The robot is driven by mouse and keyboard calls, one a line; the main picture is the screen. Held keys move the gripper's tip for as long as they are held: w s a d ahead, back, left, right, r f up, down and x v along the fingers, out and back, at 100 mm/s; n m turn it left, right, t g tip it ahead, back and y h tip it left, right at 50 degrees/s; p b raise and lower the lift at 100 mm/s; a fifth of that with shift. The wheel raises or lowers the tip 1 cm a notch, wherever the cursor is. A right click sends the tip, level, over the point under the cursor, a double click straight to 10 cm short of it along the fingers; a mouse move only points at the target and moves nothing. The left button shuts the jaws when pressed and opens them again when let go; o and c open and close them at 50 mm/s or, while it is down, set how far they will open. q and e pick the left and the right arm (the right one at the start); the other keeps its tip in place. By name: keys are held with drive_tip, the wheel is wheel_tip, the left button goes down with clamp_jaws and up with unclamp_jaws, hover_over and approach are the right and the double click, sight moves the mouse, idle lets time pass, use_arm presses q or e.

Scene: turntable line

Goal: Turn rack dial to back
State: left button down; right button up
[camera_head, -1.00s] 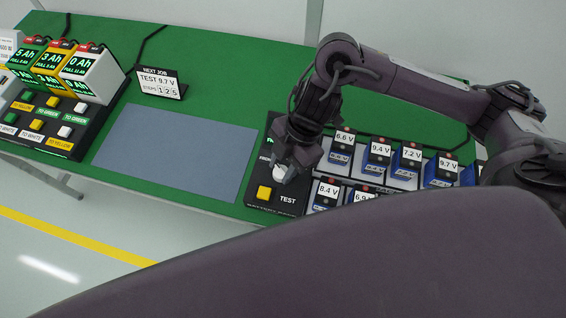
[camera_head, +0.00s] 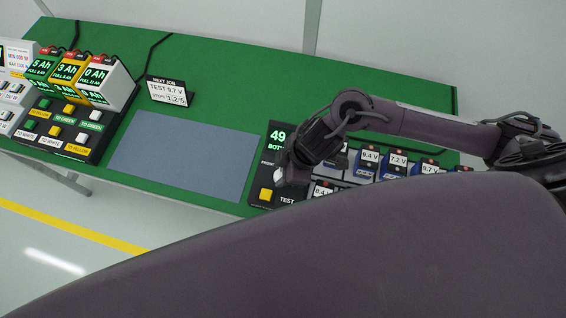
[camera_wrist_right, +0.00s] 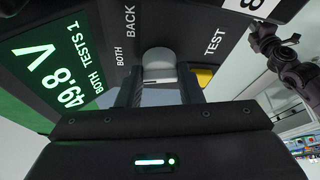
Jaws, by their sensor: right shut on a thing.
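The rack dial, a white knob (camera_head: 278,176), sits on the black test panel (camera_head: 258,183) at the front of the table. In the right wrist view the dial (camera_wrist_right: 159,62) lies between my two fingers. My right gripper (camera_head: 287,170) is shut on it; the gripper also shows in the right wrist view (camera_wrist_right: 161,84). The labels BACK and BOTH are printed beside the dial. The green display (camera_wrist_right: 52,75) reads 49.8 V and BOTH TESTS 1. Which mark the dial points to cannot be told. My left gripper is not in view.
A yellow TEST button (camera_head: 266,194) is close in front of the dial. Several labelled batteries (camera_head: 396,165) stand in the rack to the right. A card (camera_head: 168,91) reads TEST 9.7 V. A grey mat (camera_head: 185,155) lies clear on the left, near a charger panel (camera_head: 70,133).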

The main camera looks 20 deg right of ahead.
drive_tip(key=m+p, duration=0.1)
drive_tip(key=m, duration=0.1)
drive_tip(key=m+t+p, duration=0.1)
drive_tip(key=p, duration=0.1)
drive_tip(key=shift+s+r+m+h, duration=0.2)
drive_tip(key=shift+m+h, duration=0.1)
drive_tip(key=shift+m, duration=0.1)
drive_tip(key=m+t+p, duration=0.1)
drive_tip(key=m+p, duration=0.1)
drive_tip(key=shift+a+m+h, duration=0.1)
drive_tip(key=shift+m+h, duration=0.3)
drive_tip(key=m+p, duration=0.1)
drive_tip(key=m, duration=0.1)
drive_tip(key=shift+f+m+h, duration=0.15)
drive_tip(key=shift+m+h, duration=0.15)
drive_tip(key=shift+h, duration=0.1)
drive_tip(key=shift+a+m+t+h, duration=0.15)
drive_tip(key=shift+m+t+h, duration=0.4)
drive_tip(key=shift+m, duration=1.05)
drive_tip(key=o, duration=1)
drive_tip(key=v, duration=0.3)
drive_tip(key=b+v, duration=0.1)
drive_tip(key=v, duration=0.3)
drive_tip(key=shift+r+b, duration=0.3)
drive_tip(key=shift+r, duration=0.05)
